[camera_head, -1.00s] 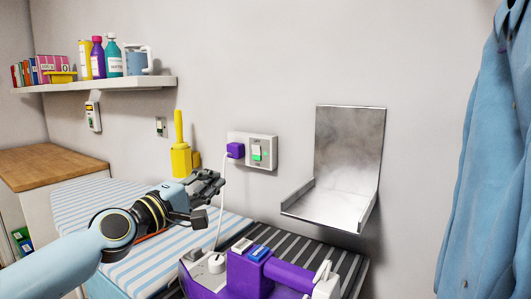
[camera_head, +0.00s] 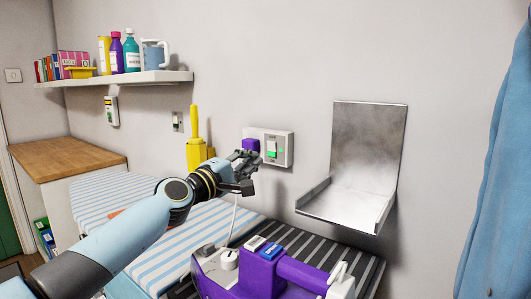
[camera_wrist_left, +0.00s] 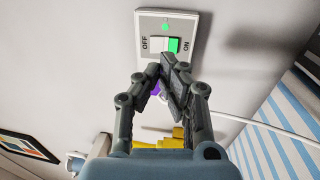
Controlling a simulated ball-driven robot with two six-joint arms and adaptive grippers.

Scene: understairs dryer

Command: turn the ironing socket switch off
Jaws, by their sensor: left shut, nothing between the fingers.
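The ironing socket (camera_head: 286,137) is a white plate on the wall with a white rocker switch (camera_head: 271,148) and green marks. In the left wrist view the socket plate (camera_wrist_left: 148,25) carries OFF on the left and ON on the right. The rocker switch (camera_wrist_left: 158,44) shows a green strip on the ON side, and a small green light shows above it. A purple plug (camera_head: 250,144) sits in the socket's left part. My left gripper (camera_head: 254,164) is shut and empty just below and left of the switch; its fingertips (camera_wrist_left: 168,65) appear close to the plate's lower edge. Contact cannot be told.
A purple iron station (camera_head: 258,277) with a white cord stands on the striped board below. A metal iron rest (camera_head: 368,150) is on the wall to the right. A blue shirt hangs far right.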

